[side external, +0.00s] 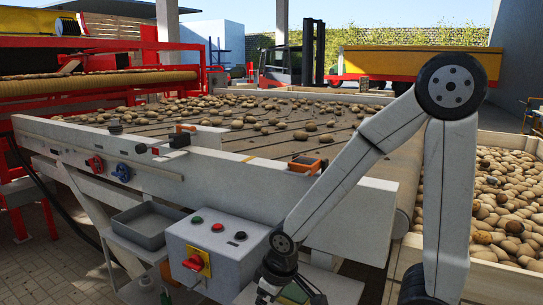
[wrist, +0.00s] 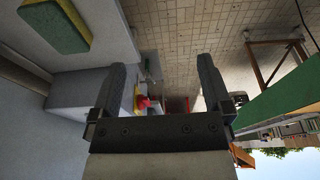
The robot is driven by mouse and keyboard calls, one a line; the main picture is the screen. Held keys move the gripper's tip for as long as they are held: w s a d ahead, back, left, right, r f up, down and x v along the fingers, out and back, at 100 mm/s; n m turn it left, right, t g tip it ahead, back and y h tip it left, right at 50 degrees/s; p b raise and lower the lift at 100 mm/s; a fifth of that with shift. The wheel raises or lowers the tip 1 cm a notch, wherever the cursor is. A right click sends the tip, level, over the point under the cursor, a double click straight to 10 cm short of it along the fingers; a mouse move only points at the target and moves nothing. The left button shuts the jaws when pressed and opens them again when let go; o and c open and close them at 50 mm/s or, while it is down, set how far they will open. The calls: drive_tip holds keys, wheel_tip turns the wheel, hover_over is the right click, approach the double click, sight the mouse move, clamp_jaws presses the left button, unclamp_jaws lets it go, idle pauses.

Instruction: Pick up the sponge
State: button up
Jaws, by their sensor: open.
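The sponge (wrist: 58,26), yellow with a green layer, lies on a pale surface at the upper left of the wrist view, outside and left of my gripper's fingers. In the side external view a green part of the sponge (side external: 294,292) shows low in the picture, partly hidden by my gripper (side external: 291,298). My gripper is also seen in the wrist view (wrist: 163,62), with its two dark fingers wide apart and nothing between them. The gripper and sponge look close, but I cannot tell the exact gap.
A grey control box (side external: 218,249) with buttons and a red switch stands left of my gripper. A grey tray (side external: 147,225) is further left. The conveyor (side external: 255,140) with many potatoes lies behind, and a potato-filled crate (side external: 395,270) is at the right.

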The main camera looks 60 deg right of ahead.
drive_tip(key=shift+d, duration=0.1)
drive_tip(key=g, duration=0.2)
hover_over(293, 290)
drive_tip(key=a, duration=0.1)
wheel_tip(293, 290, down, 2)
drive_tip(key=shift+f+m, duration=0.15)
drive_tip(key=shift+m, duration=0.15)
drive_tip(key=shift+s+d+f+g, duration=0.1)
drive_tip(key=shift+d+g, duration=0.2)
drive_tip(key=shift+d, duration=0.2)
drive_tip(key=shift+f, duration=1.3)
drive_tip(key=shift+f, duration=0.15)
drive_tip(key=shift+f, duration=2.45)
